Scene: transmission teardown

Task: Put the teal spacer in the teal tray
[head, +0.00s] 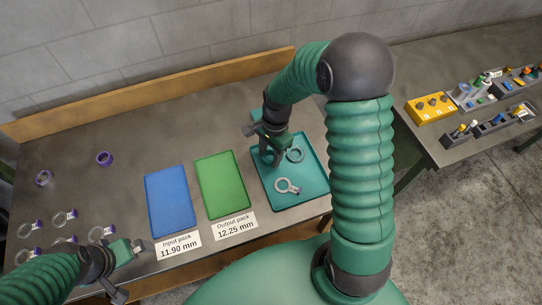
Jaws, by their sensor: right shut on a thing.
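The teal tray (311,190) lies on the bench right of the green tray. My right gripper (270,157) is low over its back left part, shut on what looks like the teal spacer; the held part is mostly hidden by the fingers. A teal-grey ring (295,155) shows in the tray just right of the fingers. A pale ring with a small tab (288,186) lies nearer the middle of the tray. My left gripper (138,248) is low at the bench's front left, and its jaws are unclear.
A blue tray (167,200) and a green tray (221,185) stand left of the teal tray, with labels in front. Purple rings (104,158) and several tabbed rings (64,217) lie at the left. A second bench (455,156) at the right holds a yellow block (431,107) and bins.

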